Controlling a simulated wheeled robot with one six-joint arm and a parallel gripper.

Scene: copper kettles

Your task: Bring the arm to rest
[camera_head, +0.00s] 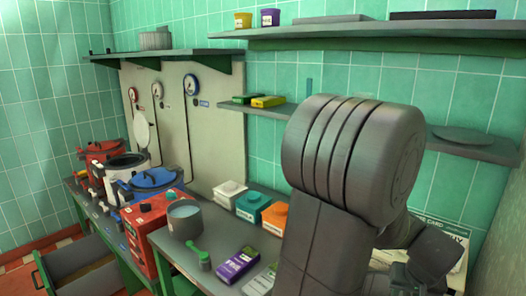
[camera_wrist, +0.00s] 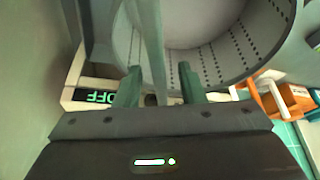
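My arm (camera_head: 350,165) rises large in the right half of the head view and hides part of the counter and wall. In the wrist view my gripper (camera_wrist: 158,74) shows two green fingers spread apart. A grey bar (camera_wrist: 151,35) runs down the picture toward the gap between them; I cannot tell whether it touches either finger. Beyond the fingers is a large round grey vessel (camera_wrist: 200,55) with rows of dark holes. A panel with green "OFF" lettering (camera_wrist: 97,97) is close to the left finger.
Red (camera_head: 103,152), white-and-black (camera_head: 127,166) and blue-lidded (camera_head: 152,180) pots line the left counter. A red unit (camera_head: 146,226), a grey pot (camera_head: 184,219), a green scoop (camera_head: 199,256), a purple packet (camera_head: 237,264) and white, teal and orange (camera_head: 274,217) canisters stand nearer. Shelves (camera_head: 370,33) cross the wall.

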